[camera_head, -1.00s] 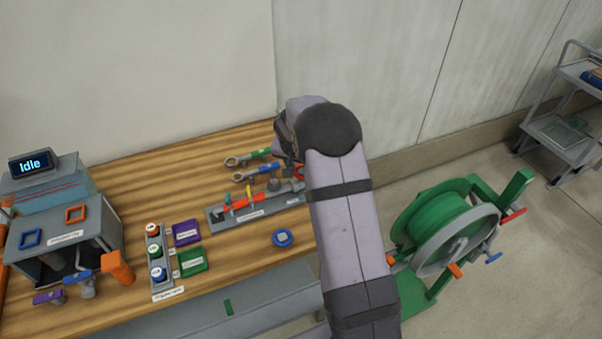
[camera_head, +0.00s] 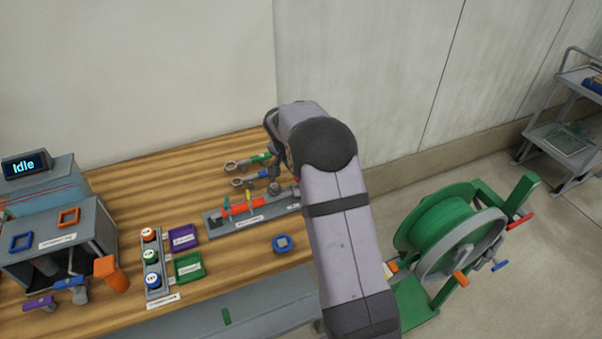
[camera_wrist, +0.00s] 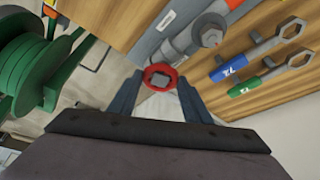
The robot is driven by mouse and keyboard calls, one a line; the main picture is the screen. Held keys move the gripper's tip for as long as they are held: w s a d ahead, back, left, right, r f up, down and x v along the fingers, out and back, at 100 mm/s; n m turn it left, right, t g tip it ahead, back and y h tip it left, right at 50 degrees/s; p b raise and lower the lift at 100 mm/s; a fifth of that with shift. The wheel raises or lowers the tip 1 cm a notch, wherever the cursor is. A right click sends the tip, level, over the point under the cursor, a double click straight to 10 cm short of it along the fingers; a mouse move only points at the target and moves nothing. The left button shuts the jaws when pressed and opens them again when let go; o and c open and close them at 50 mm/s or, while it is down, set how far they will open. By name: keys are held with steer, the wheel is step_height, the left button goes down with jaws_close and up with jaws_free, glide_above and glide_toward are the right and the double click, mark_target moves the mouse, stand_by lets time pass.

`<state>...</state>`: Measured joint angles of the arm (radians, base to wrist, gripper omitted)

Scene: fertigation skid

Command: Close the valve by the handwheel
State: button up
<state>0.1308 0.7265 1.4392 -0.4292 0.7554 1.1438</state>
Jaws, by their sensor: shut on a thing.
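The red handwheel (camera_wrist: 160,68) shows in the wrist view as a small ring with a grey square middle. It is at the end of the grey pipe rig (camera_wrist: 180,47). My gripper (camera_wrist: 160,80) has a finger on either side of the handwheel and is shut on it. In the head view the pipe rig (camera_head: 214,222), with its red valve body (camera_head: 243,210), lies along the wooden bench.
Blue wrench (camera_head: 252,178) and green wrench (camera_head: 250,161) lie behind the rig. A green hose reel (camera_head: 436,226) stands right of the bench.

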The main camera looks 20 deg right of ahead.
steer(key=shift+s+d+f+m+g+b, duration=0.15)
steer(key=shift+d+f+m+g+b, duration=0.2)
steer(key=shift+m+b, duration=0.4)
steer(key=shift+r+m+g+h, duration=0.15)
steer(key=shift+m+g+h, duration=0.2)
steer(key=shift+m, duration=0.6)
steer(key=o, duration=1.1)
steer(key=shift+s+d+r, duration=0.1)
steer(key=shift+a+r, duration=0.2)
steer(key=shift+a, duration=0.05)
steer(key=b+v, duration=0.2)
steer(key=v, duration=0.5)
steer(key=shift+d, duration=0.15)
steer(key=s+a+f+n+y, duration=0.1)
steer(key=s+a+f+n, duration=0.2)
steer(key=s, duration=0.7)
steer(key=s+a+f+n+y, duration=0.2)
steer(key=s+a+n, duration=0.3)
steer(key=s, duration=0.6)
steer(key=s+a+f+n+g+y, duration=0.1)
steer(key=s+a+f+n, duration=0.2)
steer(key=s+n, duration=0.3)
steer(key=s+a, duration=0.1)
steer(key=s, duration=0.3)
steer(key=shift+f+n, duration=0.3)
steer(key=shift+n, duration=0.1)
